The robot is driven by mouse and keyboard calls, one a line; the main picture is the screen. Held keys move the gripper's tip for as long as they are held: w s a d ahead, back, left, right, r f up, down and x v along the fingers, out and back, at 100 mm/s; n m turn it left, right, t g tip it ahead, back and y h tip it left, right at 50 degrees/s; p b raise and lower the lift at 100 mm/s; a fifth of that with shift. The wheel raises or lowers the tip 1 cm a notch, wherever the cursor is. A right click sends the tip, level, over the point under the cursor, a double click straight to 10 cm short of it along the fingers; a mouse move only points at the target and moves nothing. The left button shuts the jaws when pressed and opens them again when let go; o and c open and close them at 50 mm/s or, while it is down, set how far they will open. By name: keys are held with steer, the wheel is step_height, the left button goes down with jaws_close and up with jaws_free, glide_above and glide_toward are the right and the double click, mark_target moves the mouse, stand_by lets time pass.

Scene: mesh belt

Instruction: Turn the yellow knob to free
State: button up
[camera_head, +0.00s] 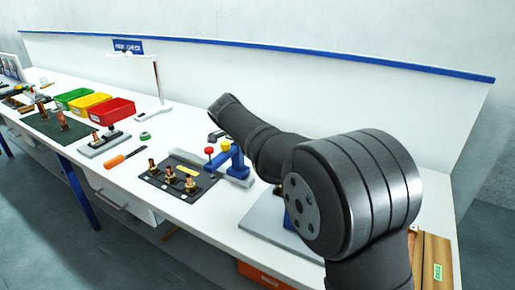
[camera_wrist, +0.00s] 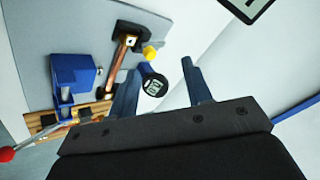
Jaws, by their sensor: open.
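A small yellow knob (camera_wrist: 150,52) shows in the wrist view beside a black bracket (camera_wrist: 131,38) and just above a round dark gauge (camera_wrist: 154,84) with a display. In the head view a yellow knob (camera_head: 225,145) sits on a blue fixture (camera_head: 237,163); I cannot tell whether it is the same knob. My gripper (camera_wrist: 161,68) is open, with nothing held between its fingers. In the wrist view the knob lies just beyond the fingertips, nearer the left finger; they look apart. The knob's markings are too small to read.
A copper rod (camera_wrist: 118,66) and a blue block (camera_wrist: 73,76) are near the left finger. A red ball handle (camera_wrist: 7,154) is at lower left. In the head view, a black mat (camera_head: 172,195) with brass parts and coloured bins (camera_head: 110,112) lie left; my arm hides the right side.

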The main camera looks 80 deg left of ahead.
steer(key=shift+r, duration=0.1)
steer(key=shift+o, duration=0.2)
steer(key=w+d+r+n+g, duration=0.25)
steer(key=w+n, duration=0.35)
steer(key=n, duration=0.3)
steer(key=w+d+r+n+g, duration=0.25)
steer(key=w+n, duration=0.25)
steer(key=n, duration=0.3)
steer(key=x, duration=1.7)
steer(key=shift+a+f, duration=0.15)
steer(key=shift+f, duration=0.15)
steer(key=shift+s, duration=0.1)
steer(key=c, duration=1)
